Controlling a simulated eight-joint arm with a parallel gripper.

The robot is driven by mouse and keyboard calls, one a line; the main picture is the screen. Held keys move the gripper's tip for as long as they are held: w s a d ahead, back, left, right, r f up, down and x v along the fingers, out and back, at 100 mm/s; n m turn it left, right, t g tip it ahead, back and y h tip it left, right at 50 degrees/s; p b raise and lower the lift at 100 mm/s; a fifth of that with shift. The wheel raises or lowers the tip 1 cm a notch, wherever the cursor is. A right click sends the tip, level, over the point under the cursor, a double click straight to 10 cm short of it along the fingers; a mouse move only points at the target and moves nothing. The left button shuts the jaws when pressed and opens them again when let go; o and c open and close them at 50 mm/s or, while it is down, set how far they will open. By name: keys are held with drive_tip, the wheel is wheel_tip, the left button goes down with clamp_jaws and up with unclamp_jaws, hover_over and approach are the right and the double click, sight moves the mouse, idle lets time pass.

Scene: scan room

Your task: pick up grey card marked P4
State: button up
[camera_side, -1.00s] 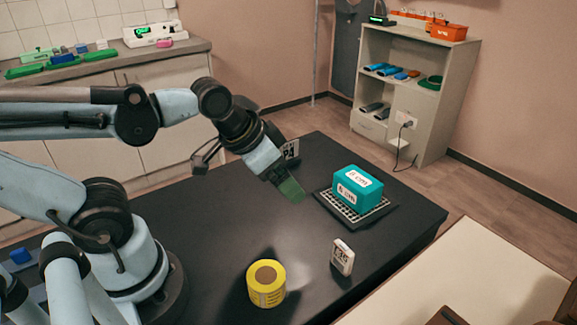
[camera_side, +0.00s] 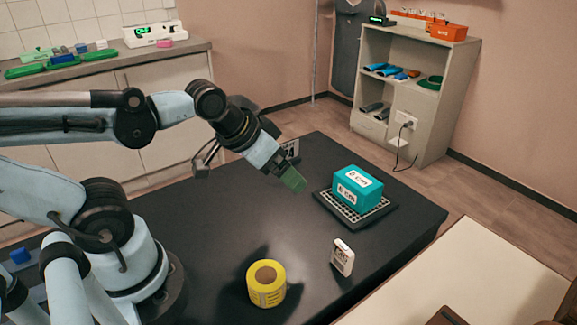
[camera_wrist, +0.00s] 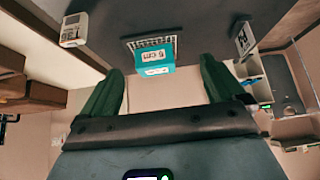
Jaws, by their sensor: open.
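The grey card marked P4 (camera_side: 292,147) stands on the dark table behind my gripper, partly hidden by it in the side view. In the wrist view the card (camera_wrist: 243,38) is at the upper right, just beyond the right finger. My gripper (camera_side: 293,180) is above the table, in front of the card as the side view sees it. In the wrist view my gripper (camera_wrist: 162,70) has its two green fingers wide apart, with nothing held between them.
A white device (camera_side: 342,257) and a yellow roll (camera_side: 266,284) stand nearer the front. The table between them is clear.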

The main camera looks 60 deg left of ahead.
drive_tip(key=shift+o, duration=0.2)
drive_tip(key=m+g+y, duration=0.7)
drive_tip(key=m+y, duration=0.6)
drive_tip(key=m, duration=0.5)
hover_over(289, 154)
drive_tip(key=d, duration=0.3)
wheel_tip(289, 154, down, 6)
drive_tip(key=shift+y, duration=0.3)
drive_tip(key=shift+a+f, duration=0.2)
drive_tip(key=shift+f, duration=2.15)
wheel_tip(289, 154, down, 2)
drive_tip(key=shift+f, duration=0.15)
drive_tip(key=shift+x, duration=1.45)
drive_tip(key=shift+c, duration=0.2)
